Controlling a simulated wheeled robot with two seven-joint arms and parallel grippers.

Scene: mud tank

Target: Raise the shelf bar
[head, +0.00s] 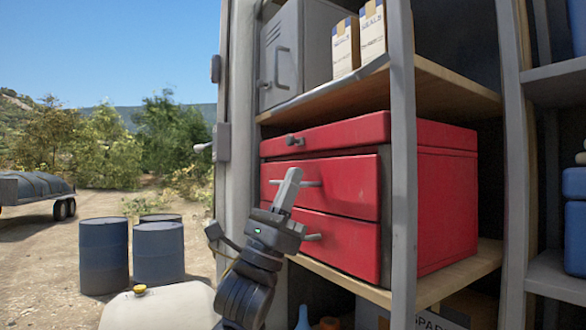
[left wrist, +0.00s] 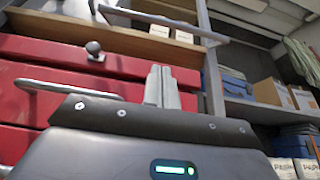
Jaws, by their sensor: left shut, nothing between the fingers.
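The shelf bar (head: 322,93) is a thin grey bar along the front edge of the upper wooden shelf. In the left wrist view the bar (left wrist: 165,20) runs across the top, above my fingers. My left gripper (head: 291,178) points upward in front of the red tool chest's drawers, below the bar and apart from it. Its pale grey fingers are together and empty; they also show in the left wrist view (left wrist: 161,84). I cannot tell how the bar's ends are fixed. My right gripper is not in view.
The red tool chest (head: 445,205) has drawer handles and a round knob (head: 294,140) sticking out near my fingers. A grey post (head: 402,170) stands right of my gripper. A grey metal case (head: 284,58) and white boxes (head: 372,32) sit on the upper shelf.

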